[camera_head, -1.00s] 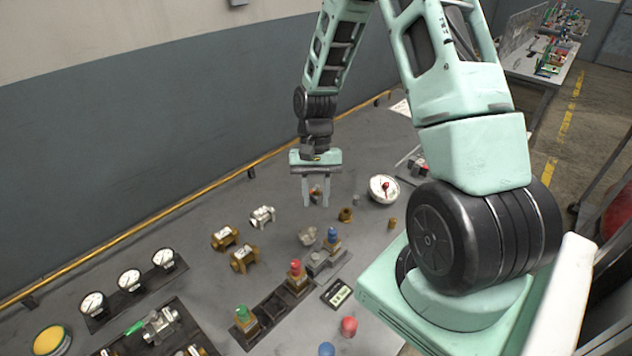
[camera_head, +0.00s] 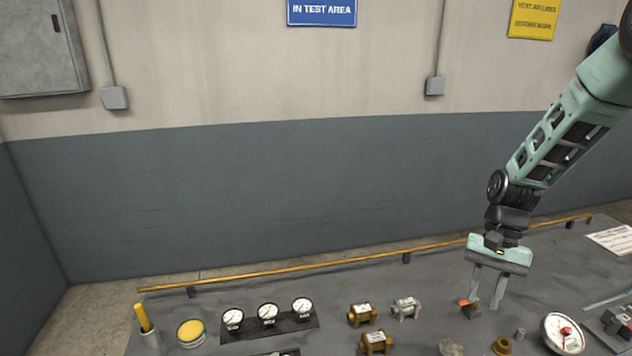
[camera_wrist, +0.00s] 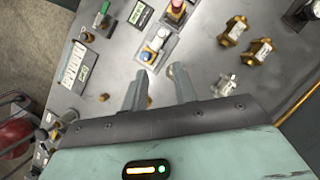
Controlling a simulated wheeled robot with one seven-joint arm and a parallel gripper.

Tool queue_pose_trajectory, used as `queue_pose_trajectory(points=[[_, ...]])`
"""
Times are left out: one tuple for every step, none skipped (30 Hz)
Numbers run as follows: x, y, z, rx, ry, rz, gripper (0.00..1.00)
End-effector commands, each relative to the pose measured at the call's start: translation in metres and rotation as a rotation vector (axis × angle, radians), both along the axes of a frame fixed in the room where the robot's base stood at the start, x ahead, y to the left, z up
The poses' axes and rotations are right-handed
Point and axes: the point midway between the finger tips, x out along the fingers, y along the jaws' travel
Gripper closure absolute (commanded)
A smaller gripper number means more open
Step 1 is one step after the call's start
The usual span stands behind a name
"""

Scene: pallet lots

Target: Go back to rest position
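My gripper (camera_head: 484,304) shows at the right of the head view, pointing down over the grey bench. Its two fingers are spread apart, and I see nothing held between them. A small orange-and-dark part (camera_head: 468,307) shows beside the left finger; I cannot tell whether it touches.
The grey bench (camera_head: 220,285) has a yellow rail (camera_head: 330,261) along its back, before the wall. Several gauges (camera_head: 268,313), brass fittings (camera_head: 362,314), a silver fitting (camera_head: 406,308), a yellow-lidded tin (camera_head: 191,332) and a round white dial (camera_head: 563,334) stand on it.

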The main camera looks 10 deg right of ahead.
Motion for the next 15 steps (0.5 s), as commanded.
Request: queue_pose_trajectory(points=[[0.001,0.008,0.001,-0.001,-0.009,0.027,0.72],[0.001,0.015,0.003,-0.002,-0.017,0.052,0.72],[0.002,0.028,0.005,-0.004,-0.031,0.095,0.72],[0.002,0.039,0.008,-0.005,-0.046,0.135,0.72],[0.001,0.052,0.011,-0.006,-0.061,0.184,0.72],[-0.001,0.073,0.015,-0.008,-0.087,0.257,0.72],[-0.004,0.089,0.018,-0.008,-0.106,0.318,0.72],[-0.009,0.105,0.021,-0.009,-0.126,0.379,0.72],[-0.016,0.127,0.025,-0.008,-0.156,0.467,0.72],[-0.022,0.143,0.028,-0.008,-0.177,0.531,0.72],[-0.03,0.158,0.031,-0.006,-0.197,0.595,0.72],[-0.041,0.177,0.034,-0.005,-0.225,0.681,0.72],[-0.05,0.19,0.036,-0.004,-0.246,0.745,0.72],[-0.06,0.202,0.037,-0.001,-0.267,0.81,0.72],[-0.074,0.217,0.039,0.002,-0.293,0.894,0.72]])
